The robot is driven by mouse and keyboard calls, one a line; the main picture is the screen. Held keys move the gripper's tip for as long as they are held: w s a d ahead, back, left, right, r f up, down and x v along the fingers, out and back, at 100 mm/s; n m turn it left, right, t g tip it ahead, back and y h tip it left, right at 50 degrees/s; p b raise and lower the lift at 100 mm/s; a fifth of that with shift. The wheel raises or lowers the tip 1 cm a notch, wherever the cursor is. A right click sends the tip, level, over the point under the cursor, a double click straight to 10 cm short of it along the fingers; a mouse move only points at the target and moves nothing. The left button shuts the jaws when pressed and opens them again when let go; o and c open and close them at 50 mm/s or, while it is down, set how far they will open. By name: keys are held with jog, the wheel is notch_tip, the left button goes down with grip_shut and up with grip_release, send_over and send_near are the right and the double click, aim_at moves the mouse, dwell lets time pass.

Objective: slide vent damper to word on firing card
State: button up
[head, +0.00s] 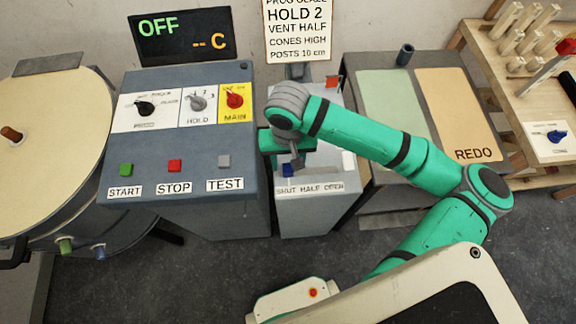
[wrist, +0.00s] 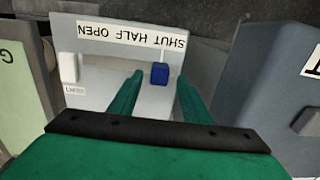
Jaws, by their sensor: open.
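The firing card (head: 297,28) on the back wall reads HOLD 2, VENT HALF, CONES HIGH, POSTS 10 cm; its top line is cut off. The vent damper's blue knob (head: 287,170) stands by the SHUT end of the SHUT HALF OPEN label (head: 310,188) on a grey box. In the wrist view the label is upside down, and the blue knob (wrist: 160,74) stands near SHUT. My gripper (wrist: 158,88) is open, its green fingers apart with the knob seen between their tips. I cannot tell whether they touch it. My gripper partly covers the box top in the head view.
A white block (wrist: 69,67) stands at the box's OPEN end. The control cabinet (head: 190,195) is close on the left, showing OFF on its display (head: 180,34). A table with green and REDO-marked panels (head: 458,110) stands on the right.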

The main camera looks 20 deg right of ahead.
aim_at(288, 167)
jog(key=shift+f, duration=2.1)
grip_shut()
